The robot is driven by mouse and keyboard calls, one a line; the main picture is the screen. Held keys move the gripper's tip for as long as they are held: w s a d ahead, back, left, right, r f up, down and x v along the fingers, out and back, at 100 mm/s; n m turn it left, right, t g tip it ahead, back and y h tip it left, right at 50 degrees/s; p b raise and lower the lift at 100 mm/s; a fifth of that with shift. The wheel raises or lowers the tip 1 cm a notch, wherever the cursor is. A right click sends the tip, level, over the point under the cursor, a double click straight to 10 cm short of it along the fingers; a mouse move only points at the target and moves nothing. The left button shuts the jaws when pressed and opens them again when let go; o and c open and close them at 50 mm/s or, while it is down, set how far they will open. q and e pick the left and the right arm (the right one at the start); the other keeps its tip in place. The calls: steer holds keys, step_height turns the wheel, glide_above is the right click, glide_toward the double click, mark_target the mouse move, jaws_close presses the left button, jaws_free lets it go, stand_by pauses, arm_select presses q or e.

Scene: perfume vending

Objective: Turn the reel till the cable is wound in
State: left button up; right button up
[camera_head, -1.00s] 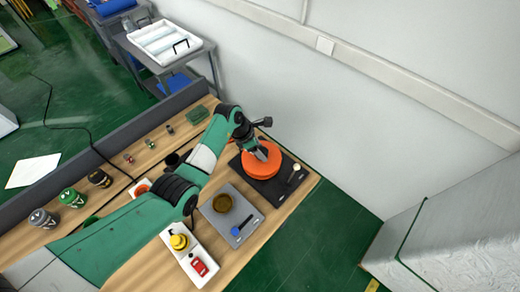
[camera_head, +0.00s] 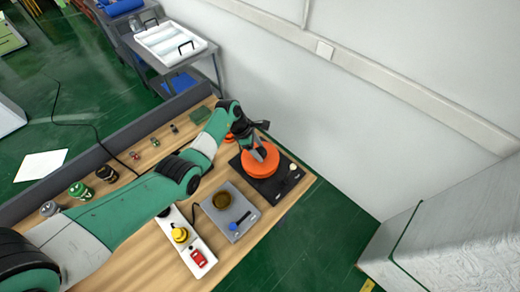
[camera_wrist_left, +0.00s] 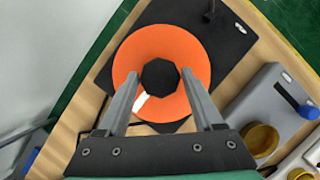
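The orange reel (camera_head: 258,164) lies on a black plate (camera_head: 268,188) at the far right part of the bench. In the left wrist view the reel (camera_wrist_left: 150,47) has a black many-sided hub (camera_wrist_left: 160,76) at its middle. My left gripper (camera_head: 258,151) is over the reel; in the left wrist view its fingers (camera_wrist_left: 160,80) are spread apart, one on each side of the hub. I cannot tell whether the fingertips touch the hub or reel. No cable is clearly visible at the reel. My right gripper is not in view.
A grey plate with a brown round dial (camera_head: 222,200) and blue knob (camera_head: 234,226) is beside the black plate. A white strip (camera_head: 205,250) holds a yellow button and red switch. Several jars (camera_head: 80,191) stand at left. The wall is close behind.

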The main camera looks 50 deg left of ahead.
arm_select(q)
steer(key=o, duration=0.3)
steer(key=shift+a+r+p, duration=0.1)
steer(key=shift+r+p, duration=0.2)
steer(key=shift+r, duration=0.1)
steer(key=p+v, duration=0.3)
steer(key=v, duration=0.7)
steer(key=shift+s+r, duration=0.25)
steer(key=shift+r, duration=0.1)
